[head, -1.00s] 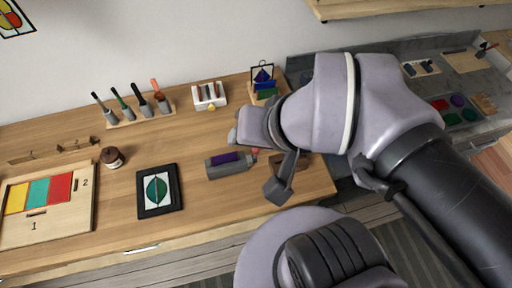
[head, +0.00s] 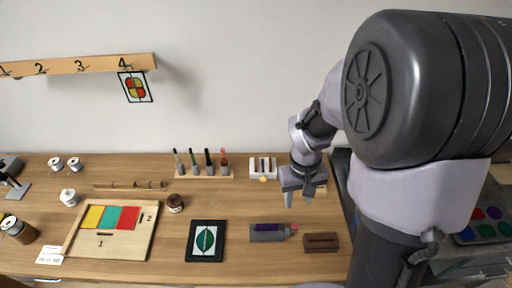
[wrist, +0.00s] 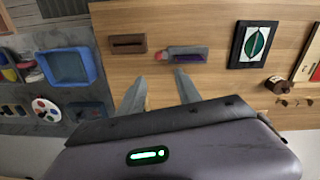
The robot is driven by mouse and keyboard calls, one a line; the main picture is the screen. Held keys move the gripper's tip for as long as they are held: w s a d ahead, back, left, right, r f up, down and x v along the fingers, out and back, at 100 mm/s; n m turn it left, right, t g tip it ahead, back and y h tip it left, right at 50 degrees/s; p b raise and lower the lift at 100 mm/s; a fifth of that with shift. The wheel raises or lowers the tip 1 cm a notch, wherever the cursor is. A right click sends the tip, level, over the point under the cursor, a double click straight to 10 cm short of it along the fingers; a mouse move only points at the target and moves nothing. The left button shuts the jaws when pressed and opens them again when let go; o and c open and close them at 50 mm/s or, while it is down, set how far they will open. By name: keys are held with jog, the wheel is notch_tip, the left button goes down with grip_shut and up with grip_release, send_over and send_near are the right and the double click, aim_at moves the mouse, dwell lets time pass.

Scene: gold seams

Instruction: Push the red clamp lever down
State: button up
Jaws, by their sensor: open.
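The grey clamp (head: 263,236) lies on the wooden bench with a purple piece (head: 267,227) in it. Its small red lever (head: 294,227) is at the right end; whether it is raised or down is too small to tell. In the wrist view the clamp (wrist: 190,57) is beyond the fingertips, with the red lever (wrist: 159,56) at its left end. My gripper (head: 297,201) is open and empty, fingers pointing down, behind the lever and apart from it. Its two fingers also show in the wrist view (wrist: 156,82).
A brown slotted block (head: 321,243) stands right of the clamp. A dark-framed leaf picture (head: 205,241) lies left. Behind are a white rack (head: 262,169) and a tool stand (head: 204,177). Bench between picture and rack is clear.

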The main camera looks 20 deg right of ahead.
aim_at(295, 225)
jog(key=f+b, duration=0.2)
jog(key=f, duration=0.4)
jog(key=f+b, duration=0.1)
jog(key=f, duration=0.5)
jog(key=d+f+b, duration=0.1)
jog(key=f+b, duration=0.1)
jog(key=f, duration=0.4)
jog(key=shift+s+b, duration=0.1)
jog(key=shift+b, duration=0.25)
grip_shut()
